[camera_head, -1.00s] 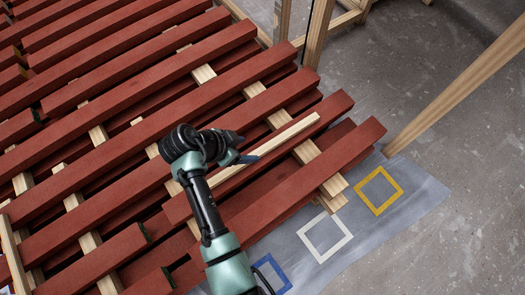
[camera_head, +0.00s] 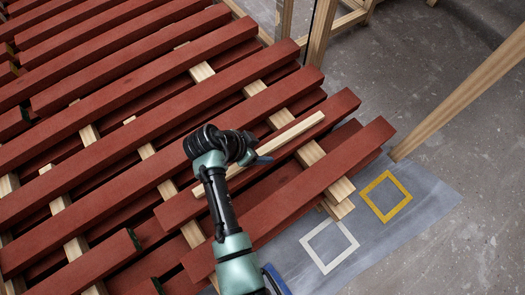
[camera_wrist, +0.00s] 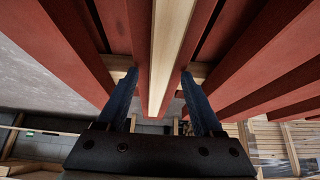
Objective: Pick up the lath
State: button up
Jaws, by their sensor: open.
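The lath is a thin pale wooden strip (camera_head: 288,134) lying lengthwise along a red batten in the head view. It also shows in the wrist view (camera_wrist: 169,50), running down the middle on a red batten. My gripper (camera_head: 262,160) is at the lath's near side in the head view, where the arm hides part of the strip. In the wrist view my gripper (camera_wrist: 165,100) is open, with one blue finger on each side of the lath and its batten. I see a gap between the fingers and the lath, and cannot tell how far they are from it in depth.
Rows of red battens (camera_head: 110,130) rest on pale cross pieces (camera_head: 310,153). A grey sheet with a white square (camera_head: 329,246) and a yellow square (camera_head: 385,196) lies on the floor at the right. A wooden post (camera_head: 470,90) slants at the right.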

grip_shut()
dwell(0.3)
